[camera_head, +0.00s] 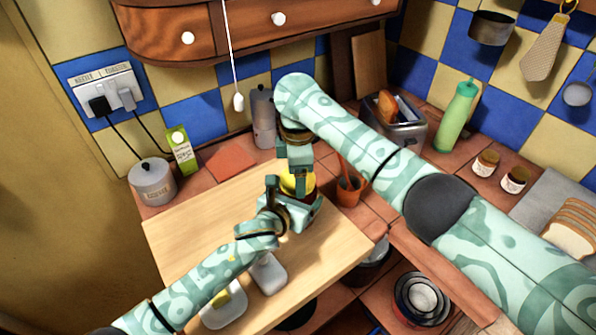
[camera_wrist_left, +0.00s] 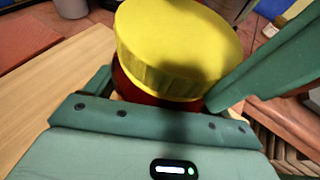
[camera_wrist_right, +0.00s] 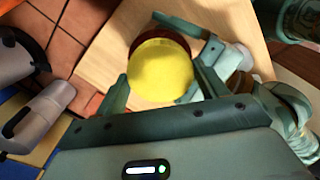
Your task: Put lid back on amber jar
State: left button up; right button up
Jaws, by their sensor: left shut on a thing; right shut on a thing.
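The yellow lid (camera_head: 296,181) is at the far edge of the wooden board, over the dark red-amber jar (camera_wrist_left: 135,90). In the left wrist view the lid (camera_wrist_left: 180,45) sits at the jar's top, looking slightly tilted; whether it is seated I cannot tell. My left gripper (camera_head: 290,205) is shut around the jar's body from the near side. My right gripper (camera_head: 298,180) comes from above, shut on the lid; in the right wrist view its fingers flank the lid (camera_wrist_right: 160,73), with a dark jar edge showing behind. Most of the jar is hidden.
An orange cup (camera_head: 350,190) with a utensil stands just right of the jar. A grey canister (camera_head: 152,182) and a carton (camera_head: 181,150) stand left. The wooden board (camera_head: 190,225) is clear at left.

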jog(key=m, duration=0.6)
jog(key=shift+a, duration=0.1)
jog(key=m, duration=0.4)
jog(key=shift+m, duration=0.3)
jog(key=o, duration=1.2)
jog(key=shift+a, duration=0.1)
jog(key=shift+s+a, duration=0.1)
jog(key=shift+s, duration=0.05)
jog(key=shift+r, duration=0.15)
jog(key=r, duration=1.1)
jog(key=shift+w+d+r, duration=0.2)
jog(key=shift+d+r, duration=0.1)
jog(key=shift+r, duration=0.05)
